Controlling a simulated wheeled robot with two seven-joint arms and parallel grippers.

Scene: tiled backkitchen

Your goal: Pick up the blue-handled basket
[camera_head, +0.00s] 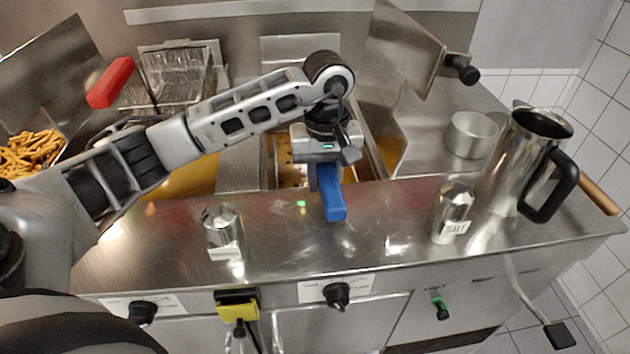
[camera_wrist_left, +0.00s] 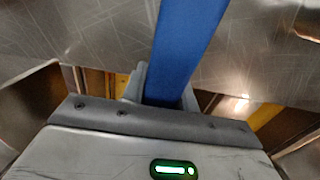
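The blue handle (camera_head: 333,202) of the basket points toward me over the front edge of the middle fryer well. It also shows as a wide blue bar in the left wrist view (camera_wrist_left: 184,45). The basket itself is mostly hidden under my arm and gripper. My left gripper (camera_head: 322,178) reaches down over the handle from above. In the left wrist view its grey fingers (camera_wrist_left: 163,92) sit close on both sides of the handle and look shut on it. My right gripper is not in view.
A red-handled wire basket (camera_head: 172,78) stands at the back left, near fries (camera_head: 32,152). A shaker (camera_head: 222,232), a salt shaker (camera_head: 453,212), a steel jug (camera_head: 522,165) and a small pot (camera_head: 471,134) stand on the steel counter (camera_head: 290,250). A raised metal lid (camera_head: 405,45) is behind right.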

